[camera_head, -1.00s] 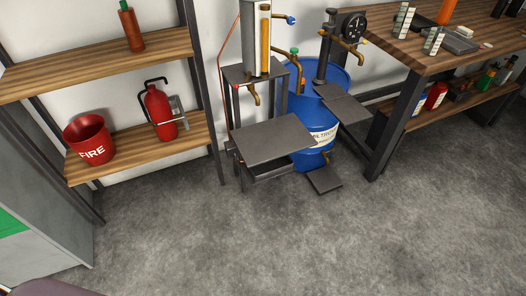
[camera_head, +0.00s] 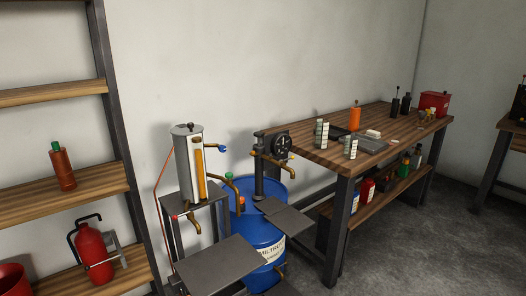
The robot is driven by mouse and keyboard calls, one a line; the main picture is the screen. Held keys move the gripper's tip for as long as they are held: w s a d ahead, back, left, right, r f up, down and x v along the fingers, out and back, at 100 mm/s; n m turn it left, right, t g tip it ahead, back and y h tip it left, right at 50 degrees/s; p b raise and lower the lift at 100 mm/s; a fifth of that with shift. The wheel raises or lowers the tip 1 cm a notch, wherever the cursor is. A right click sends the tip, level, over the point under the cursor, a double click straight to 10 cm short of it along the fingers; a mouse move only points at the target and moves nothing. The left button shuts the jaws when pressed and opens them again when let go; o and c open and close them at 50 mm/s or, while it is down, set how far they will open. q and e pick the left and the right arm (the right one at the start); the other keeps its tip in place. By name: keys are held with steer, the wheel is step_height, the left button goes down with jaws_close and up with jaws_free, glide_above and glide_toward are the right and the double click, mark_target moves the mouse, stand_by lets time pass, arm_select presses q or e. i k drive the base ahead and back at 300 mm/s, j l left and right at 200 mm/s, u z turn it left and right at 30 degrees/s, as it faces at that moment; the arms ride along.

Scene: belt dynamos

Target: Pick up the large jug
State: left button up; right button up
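I cannot make out a large jug for sure in the head view. A tall metal cylinder (camera_head: 186,160) with an amber sight tube and brass taps stands on a dark stand left of centre. A blue drum (camera_head: 262,240) with a white label and a hand pump (camera_head: 272,146) stands beside it. Neither of my grippers shows.
Wooden shelves at the left hold a green-capped brown bottle (camera_head: 62,166), a fire extinguisher (camera_head: 91,252) and a red bucket (camera_head: 12,280). A wooden workbench (camera_head: 330,151) at the right carries an orange bottle (camera_head: 354,117) and small parts. Grey floor (camera_head: 400,260) is open at lower right.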

mark_target(322, 126)
steer(key=i+l, duration=0.1)
steer(key=i, duration=0.3)
steer(key=i+l+u, duration=0.15)
steer(key=i, duration=0.2)
steer(key=i+l, duration=0.1)
steer(key=i, duration=0.3)
steer(key=u, duration=0.05)
